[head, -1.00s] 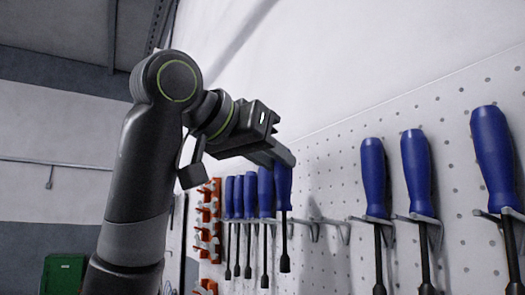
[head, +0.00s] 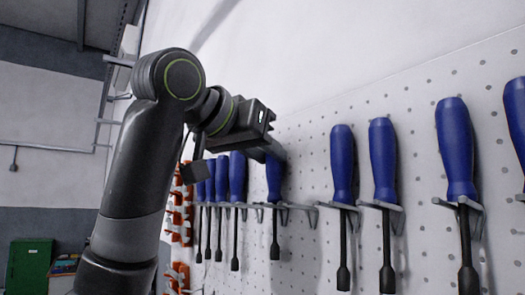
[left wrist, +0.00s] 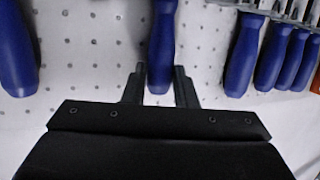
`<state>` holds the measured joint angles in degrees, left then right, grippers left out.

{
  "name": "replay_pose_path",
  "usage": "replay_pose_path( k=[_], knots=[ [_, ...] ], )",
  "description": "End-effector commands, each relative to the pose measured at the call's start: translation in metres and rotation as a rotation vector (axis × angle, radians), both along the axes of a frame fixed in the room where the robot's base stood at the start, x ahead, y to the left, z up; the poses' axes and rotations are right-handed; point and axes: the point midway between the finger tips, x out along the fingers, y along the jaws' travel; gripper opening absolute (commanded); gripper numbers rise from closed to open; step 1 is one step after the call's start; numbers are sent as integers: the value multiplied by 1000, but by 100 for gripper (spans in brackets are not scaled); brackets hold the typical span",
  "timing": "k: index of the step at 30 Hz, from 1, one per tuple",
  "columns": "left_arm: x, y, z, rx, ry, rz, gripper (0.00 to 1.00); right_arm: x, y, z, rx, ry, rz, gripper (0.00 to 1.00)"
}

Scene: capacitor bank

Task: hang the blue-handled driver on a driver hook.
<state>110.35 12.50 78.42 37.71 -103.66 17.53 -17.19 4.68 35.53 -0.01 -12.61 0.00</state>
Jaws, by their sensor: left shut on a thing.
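My left gripper (head: 270,150) is shut on the top of a blue-handled driver (head: 274,181). The driver hangs upright from it, its dark shaft pointing down in front of the pegboard. The bottom of its handle is level with the driver hooks (head: 300,208). I cannot tell whether the shaft sits inside a hook or in front of it. In the left wrist view the held driver's handle (left wrist: 162,50) is between the two fingers (left wrist: 158,88). My right gripper is not in view.
Several blue-handled drivers hang close on the left (head: 237,178). Others hang on the right, the nearest (head: 342,165) beyond an empty hook. Orange holders (head: 184,215) line the board's left part. The white pegboard (head: 420,150) runs behind everything. A green cabinet (head: 28,265) stands far left.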

Motion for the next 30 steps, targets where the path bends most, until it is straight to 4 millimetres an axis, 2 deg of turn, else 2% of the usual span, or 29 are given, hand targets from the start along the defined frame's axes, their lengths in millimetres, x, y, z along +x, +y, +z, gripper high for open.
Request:
replay_pose_path(
  k=[14, 15, 20, 30],
  knots=[
    [0, 0, 1, -1, -1, 0, 0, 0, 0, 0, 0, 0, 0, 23],
    [0, 0, 1, -1, -1, 0, 29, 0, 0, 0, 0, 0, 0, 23],
    [0, 0, 1, -1, -1, 0, 50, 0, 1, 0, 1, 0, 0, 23],
    [-2, 2, 0, 0, 0, 1, 51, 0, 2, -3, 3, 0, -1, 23]
  ],
)
